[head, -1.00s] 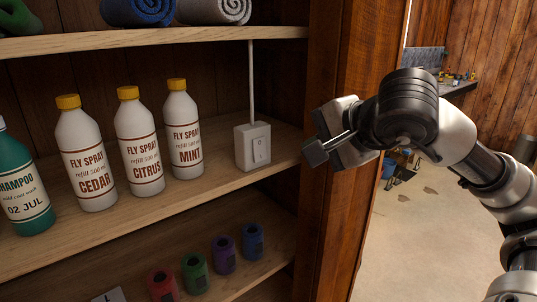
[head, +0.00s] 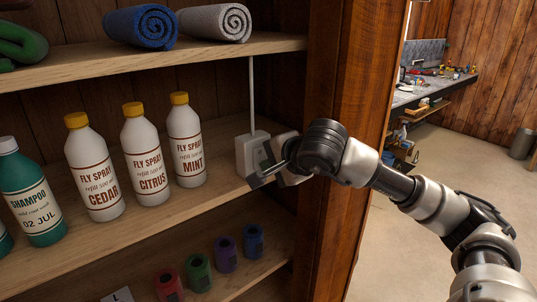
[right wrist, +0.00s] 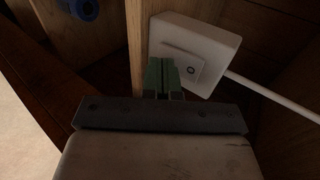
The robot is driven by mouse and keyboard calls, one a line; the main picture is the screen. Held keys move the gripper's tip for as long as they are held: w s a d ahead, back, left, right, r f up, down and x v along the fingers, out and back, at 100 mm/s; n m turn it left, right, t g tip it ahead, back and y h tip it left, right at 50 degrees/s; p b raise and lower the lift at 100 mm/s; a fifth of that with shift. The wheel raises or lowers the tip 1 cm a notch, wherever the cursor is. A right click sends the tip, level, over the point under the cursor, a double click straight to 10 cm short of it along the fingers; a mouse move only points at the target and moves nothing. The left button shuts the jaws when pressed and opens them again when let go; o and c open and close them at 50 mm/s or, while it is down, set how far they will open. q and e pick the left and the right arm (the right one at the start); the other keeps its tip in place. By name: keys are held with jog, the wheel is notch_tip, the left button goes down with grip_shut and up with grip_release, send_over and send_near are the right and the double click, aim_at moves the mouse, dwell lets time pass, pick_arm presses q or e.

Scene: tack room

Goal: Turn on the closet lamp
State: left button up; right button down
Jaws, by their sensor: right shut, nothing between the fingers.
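A white switch box (head: 243,153) stands on the middle shelf at its right end, with a white cable (head: 252,95) rising from it. It also shows in the right wrist view (right wrist: 212,42), where its rocker plate (right wrist: 183,66) with a small ring mark is visible. My right gripper (head: 259,178) is shut and empty, directly in front of the box, and hides part of its front in the head view. In the right wrist view its shut fingertips (right wrist: 164,74) overlap the rocker's edge; I cannot tell whether they touch it. No lamp is in view. My left gripper is not in view.
Fly spray bottles (head: 145,155) and a green shampoo bottle (head: 30,192) stand left of the switch box. Rolled towels (head: 215,22) lie on the shelf above. Small coloured cylinders (head: 225,254) stand below. A wooden cabinet post (head: 340,130) rises right of the shelves.

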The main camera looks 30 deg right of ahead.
jog(key=shift+w+f, duration=0.1)
jog(key=shift+w, duration=0.25)
jog(key=shift+w+b, duration=0.15)
jog(key=shift+b, duration=0.65)
jog(key=shift+r+p, duration=0.45)
jog(key=shift+r, duration=0.4)
jog(key=shift+f, duration=0.15)
